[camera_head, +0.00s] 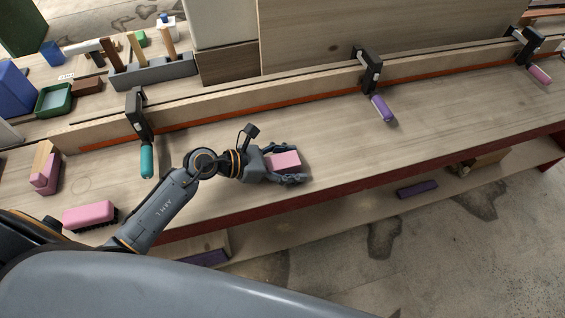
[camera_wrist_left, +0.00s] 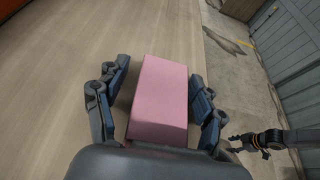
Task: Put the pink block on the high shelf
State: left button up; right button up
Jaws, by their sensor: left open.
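The pink block (camera_head: 284,160) lies near the front edge of the wooden workbench. My left gripper (camera_head: 298,165) is open around it, with fingers on both sides. In the left wrist view the block (camera_wrist_left: 160,100) sits between the spread fingers, with a gap on the left side and a narrower one on the right. Part of my right arm, with what looks like its gripper (camera_wrist_left: 245,143), shows small at the right of the left wrist view; its jaw state is unclear. I cannot make out a high shelf in these views.
A pink-topped brush (camera_head: 90,215) and a pink-and-wood piece (camera_head: 45,170) lie to the left. A grey tool holder (camera_head: 150,73) stands behind.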

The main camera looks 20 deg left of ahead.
pick_arm(q)
jog(key=c, duration=1.4)
